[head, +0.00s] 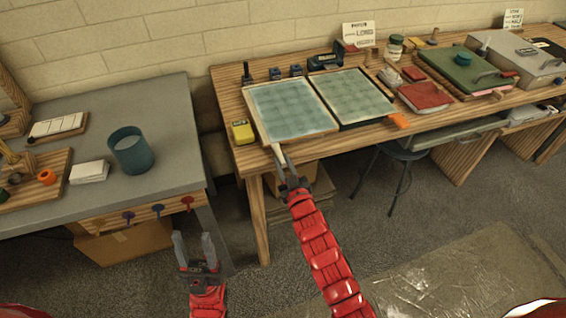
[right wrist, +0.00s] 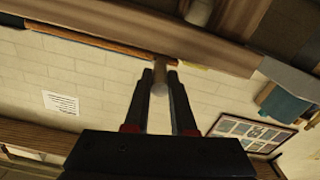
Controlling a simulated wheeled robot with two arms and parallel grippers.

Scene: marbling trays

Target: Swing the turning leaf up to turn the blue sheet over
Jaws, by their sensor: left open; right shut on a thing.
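The turning leaf (head: 328,136) is a wood-framed panel at the left end of the long wooden bench, with a pale handle (head: 277,151) at its front edge. A blue-green sheet (head: 290,108) fills its frame. Beside it on the right is a dark-edged panel with a similar blue-green face (head: 352,95). My right gripper (head: 284,165) is shut on the handle at the bench's front edge. The right wrist view shows the handle's round end (right wrist: 160,88) between the fingers. My left gripper (head: 194,246) is open and empty, low beside the grey table.
A yellow box (head: 242,131) stands close left of the leaf. Small dark blocks and a dark green tool (head: 325,62) stand behind it. Red pads (head: 425,96) lie to the right. The grey table (head: 165,92) holds a blue-green bucket (head: 131,152). A stool (head: 401,153) stands under the bench.

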